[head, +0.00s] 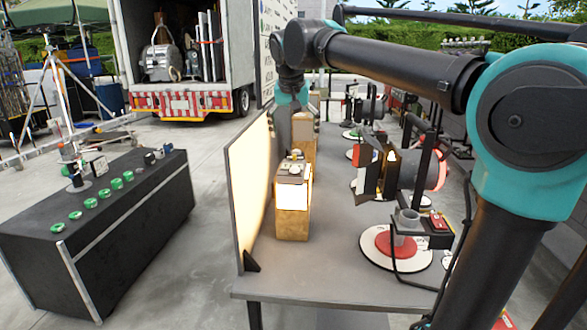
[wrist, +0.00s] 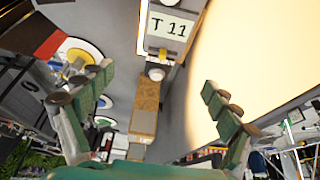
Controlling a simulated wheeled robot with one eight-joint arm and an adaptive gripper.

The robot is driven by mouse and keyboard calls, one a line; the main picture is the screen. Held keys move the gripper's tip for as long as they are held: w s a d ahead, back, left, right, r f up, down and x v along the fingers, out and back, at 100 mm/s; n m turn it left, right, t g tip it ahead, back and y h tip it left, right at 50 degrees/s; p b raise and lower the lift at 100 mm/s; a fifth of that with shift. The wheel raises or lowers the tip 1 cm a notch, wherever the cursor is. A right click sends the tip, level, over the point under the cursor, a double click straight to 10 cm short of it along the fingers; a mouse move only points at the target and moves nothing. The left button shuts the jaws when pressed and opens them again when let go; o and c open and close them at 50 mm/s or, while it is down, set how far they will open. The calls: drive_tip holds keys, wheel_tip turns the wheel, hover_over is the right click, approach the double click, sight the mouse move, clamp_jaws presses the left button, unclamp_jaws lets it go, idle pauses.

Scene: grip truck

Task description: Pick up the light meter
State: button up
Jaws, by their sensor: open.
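What looks like the light meter (head: 293,170) sits on the nearer cork-coloured block in the head view, close to the upright panel. In the wrist view, a pale face marked "T 11" (wrist: 170,27) and a small white dome (wrist: 155,74) show at upper centre; I take these as parts of the meter. My gripper (head: 292,130) hangs over the table beside the panel. The height gap to the meter is hard to judge.
The bright upright panel (head: 250,185) stands close on the left. A second cork block (head: 303,130) stands behind. Lamps (head: 390,170) and a round red-and-white base (head: 395,247) crowd the table's right side. The table's front (head: 320,282) is clear.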

sight(294, 155)
drive_tip(key=x, duration=0.5)
drive_tip(key=shift+f, duration=0.3)
drive_tip(key=shift+a+x, duration=0.1)
drive_tip(key=shift+x, duration=1.25)
drive_tip(key=shift+a+x, duration=0.15)
drive_tip(key=shift+x, duration=1.15)
drive_tip(key=shift+s, duration=0.1)
drive_tip(key=shift+c, duration=0.4)
drive_tip(key=c, duration=1.6)
